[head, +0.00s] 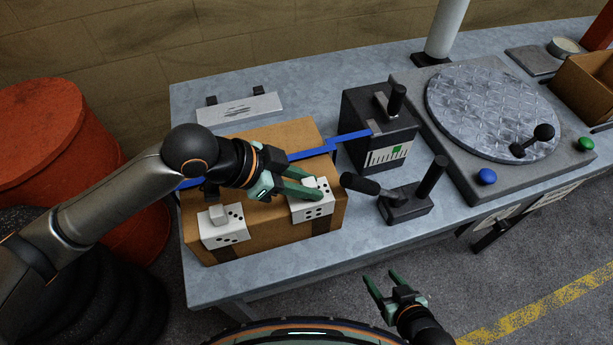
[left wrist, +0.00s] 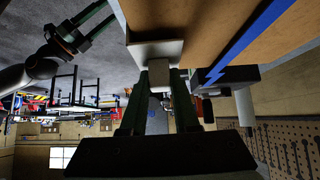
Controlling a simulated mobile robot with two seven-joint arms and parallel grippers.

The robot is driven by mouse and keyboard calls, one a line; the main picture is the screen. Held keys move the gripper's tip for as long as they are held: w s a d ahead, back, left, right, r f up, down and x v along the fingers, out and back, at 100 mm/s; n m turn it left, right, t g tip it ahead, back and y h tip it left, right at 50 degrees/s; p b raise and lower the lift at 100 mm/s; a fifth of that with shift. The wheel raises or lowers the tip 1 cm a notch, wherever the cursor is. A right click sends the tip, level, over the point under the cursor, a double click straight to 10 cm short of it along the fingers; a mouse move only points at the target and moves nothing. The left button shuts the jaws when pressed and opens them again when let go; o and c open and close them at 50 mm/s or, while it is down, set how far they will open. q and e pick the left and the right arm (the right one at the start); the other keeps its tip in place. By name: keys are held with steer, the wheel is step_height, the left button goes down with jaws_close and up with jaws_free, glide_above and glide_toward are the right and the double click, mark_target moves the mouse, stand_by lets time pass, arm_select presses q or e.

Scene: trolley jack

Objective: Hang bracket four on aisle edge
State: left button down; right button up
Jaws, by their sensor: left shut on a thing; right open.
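A brown cardboard box (head: 262,222) with a blue line across its top stands on the grey table. Two white brackets with black dots sit at its near edge. The left bracket (head: 222,236) has a raised tab and is untouched. My left gripper (head: 314,191) is shut on the tab of the right bracket (head: 313,211), whose dotted face lies against the box's near side. In the left wrist view this bracket (left wrist: 154,51) shows between the fingers. Whether it rests fully on the edge I cannot tell. My right gripper (head: 384,290) is open and empty, in front of the table.
A black box with a knob (head: 372,125) and a black lever unit (head: 406,204) stand close on the right. Further right is a round metal turntable (head: 490,105) with blue and green buttons. A white plate (head: 240,109) lies behind the box.

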arm_select(q)
steer(key=shift+f, duration=0.5)
stand_by(0.4)
steer(key=c, duration=0.6)
jaws_free()
steer(key=v, duration=1.2)
steer(key=shift+s+a+r, duration=0.1)
steer(key=shift+a+r, duration=0.05)
